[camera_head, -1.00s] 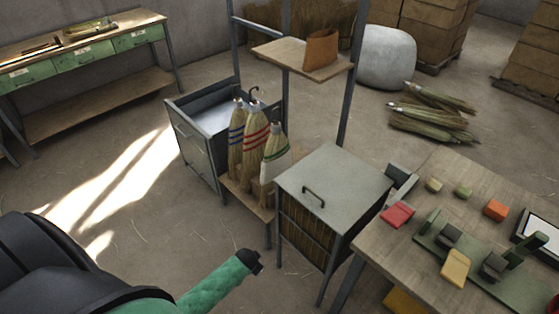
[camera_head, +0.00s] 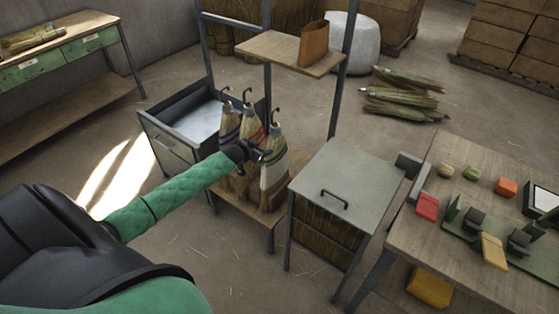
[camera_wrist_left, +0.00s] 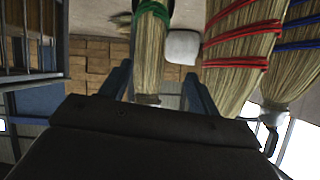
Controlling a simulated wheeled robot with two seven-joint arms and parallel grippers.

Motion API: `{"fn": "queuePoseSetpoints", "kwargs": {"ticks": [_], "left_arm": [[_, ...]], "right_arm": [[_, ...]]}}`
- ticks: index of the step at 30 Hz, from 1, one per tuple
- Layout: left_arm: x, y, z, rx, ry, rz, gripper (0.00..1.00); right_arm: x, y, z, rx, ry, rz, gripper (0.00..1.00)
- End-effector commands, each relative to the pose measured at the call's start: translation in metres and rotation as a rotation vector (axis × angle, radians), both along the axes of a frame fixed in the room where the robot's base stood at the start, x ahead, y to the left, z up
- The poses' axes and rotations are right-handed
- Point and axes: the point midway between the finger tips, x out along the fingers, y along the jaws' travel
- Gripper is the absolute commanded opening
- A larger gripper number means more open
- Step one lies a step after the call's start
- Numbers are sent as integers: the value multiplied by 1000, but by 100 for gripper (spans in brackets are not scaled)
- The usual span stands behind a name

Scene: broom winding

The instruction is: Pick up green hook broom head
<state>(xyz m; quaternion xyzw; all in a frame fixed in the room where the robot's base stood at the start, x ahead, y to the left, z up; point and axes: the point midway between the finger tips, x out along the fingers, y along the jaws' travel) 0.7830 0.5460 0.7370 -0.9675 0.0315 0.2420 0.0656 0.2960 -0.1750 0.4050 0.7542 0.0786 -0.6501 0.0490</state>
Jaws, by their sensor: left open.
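The green hook broom head (camera_head: 274,170) stands upright at the right end of a row of three on a low wooden shelf. In the left wrist view the green-banded broom head (camera_wrist_left: 150,50) appears between the two spread fingers of my left gripper (camera_wrist_left: 158,88). Whether the fingers touch it cannot be told. My right gripper is out of view.
The red-banded broom head (camera_head: 251,133) and blue-banded broom head (camera_head: 229,125) stand close on the left. A metal cabinet (camera_head: 346,180) stands close on the right. A wooden shelf (camera_head: 285,52) hangs above, between posts. A worktable (camera_head: 420,245) lies farther right.

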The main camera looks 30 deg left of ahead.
Motion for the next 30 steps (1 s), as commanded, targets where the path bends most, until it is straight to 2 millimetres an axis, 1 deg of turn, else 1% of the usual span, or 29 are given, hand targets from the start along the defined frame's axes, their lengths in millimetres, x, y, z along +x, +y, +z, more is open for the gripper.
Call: {"fn": "queuePoseSetpoints", "kwargs": {"ticks": [3,9,11,18,23,26,30], "left_arm": [[4,-6,10,-68,-52,1,62],[9,-10,18,-123,-97,7,62],[11,-10,17,-128,-96,10,62],[28,-11,11,-128,-95,11,62],[35,-11,7,-127,-93,11,62],[42,-12,6,-127,-95,11,62],[56,-13,0,-126,-94,10,62]], "right_arm": [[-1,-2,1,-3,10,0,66],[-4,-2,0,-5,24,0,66],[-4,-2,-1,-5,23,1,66],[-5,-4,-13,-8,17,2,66],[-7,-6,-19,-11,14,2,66],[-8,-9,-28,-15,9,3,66],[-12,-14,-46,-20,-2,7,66]]}}
